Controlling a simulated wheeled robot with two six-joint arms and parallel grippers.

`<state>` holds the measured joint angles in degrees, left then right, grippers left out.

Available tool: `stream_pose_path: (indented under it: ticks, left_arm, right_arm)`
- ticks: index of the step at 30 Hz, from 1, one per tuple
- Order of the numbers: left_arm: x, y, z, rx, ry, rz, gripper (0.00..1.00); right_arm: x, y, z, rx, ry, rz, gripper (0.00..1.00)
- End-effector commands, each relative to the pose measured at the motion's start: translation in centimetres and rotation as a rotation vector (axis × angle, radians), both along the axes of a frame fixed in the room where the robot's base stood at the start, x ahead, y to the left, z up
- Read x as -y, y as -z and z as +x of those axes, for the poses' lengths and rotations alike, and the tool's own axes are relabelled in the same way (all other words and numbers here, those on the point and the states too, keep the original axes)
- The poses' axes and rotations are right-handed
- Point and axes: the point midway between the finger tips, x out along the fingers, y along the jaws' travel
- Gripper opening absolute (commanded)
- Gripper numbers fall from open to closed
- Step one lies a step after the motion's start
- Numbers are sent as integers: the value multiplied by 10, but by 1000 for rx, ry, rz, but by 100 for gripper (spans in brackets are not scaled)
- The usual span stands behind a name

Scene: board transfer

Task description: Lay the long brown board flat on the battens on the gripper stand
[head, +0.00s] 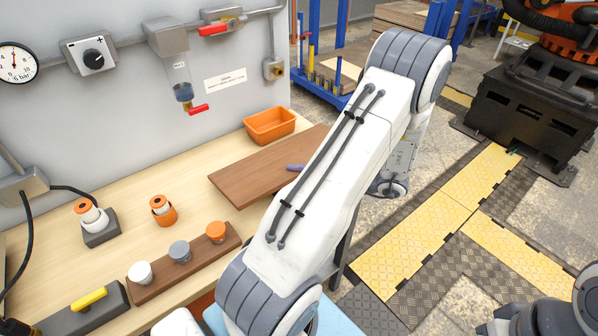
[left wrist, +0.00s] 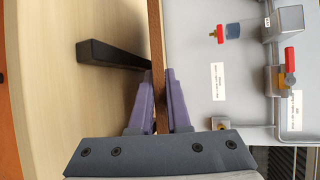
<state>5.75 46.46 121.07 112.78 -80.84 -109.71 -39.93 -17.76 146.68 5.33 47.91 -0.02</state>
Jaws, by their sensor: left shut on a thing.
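The long brown board (head: 250,172) shows at the back right of the workbench in the head view, partly hidden by my left arm. In the left wrist view the board (left wrist: 155,35) appears edge-on between the purple fingers of my left gripper (left wrist: 160,95), which is shut on it. One purple finger of the left gripper (head: 295,167) also shows over the board in the head view. A dark bar (left wrist: 110,54), perhaps a batten, lies beside the board in the left wrist view. I cannot tell whether the board touches it. My right gripper is not in view.
An orange bin (head: 270,125) stands behind the board. A brown rack (head: 187,270) with coloured pieces and a grey block with a yellow handle (head: 90,299) lie at the front left. Two orange-topped items stand behind the rack. The panel (head: 120,110) with valves bounds the bench's back.

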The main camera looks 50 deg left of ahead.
Motion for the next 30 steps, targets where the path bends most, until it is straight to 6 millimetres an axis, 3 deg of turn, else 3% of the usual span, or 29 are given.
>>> stream_pose_path:
  ticks: [16, 18, 19, 20, 30]
  left_arm:
    - [0, 4, 0, 0, 0, 3, 0]
    - [0, 5, 0, 1, 0, 4, 34]
    - [0, 5, 0, 1, 0, 4, 45]
    - [0, 5, 0, 1, 0, 3, 50]
    - [0, 6, 0, 0, 0, -1, 52]
  right_arm:
    - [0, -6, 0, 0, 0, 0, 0]
    - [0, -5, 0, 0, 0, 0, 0]
    - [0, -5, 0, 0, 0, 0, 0]
    - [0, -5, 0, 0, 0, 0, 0]
    - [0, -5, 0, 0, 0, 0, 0]
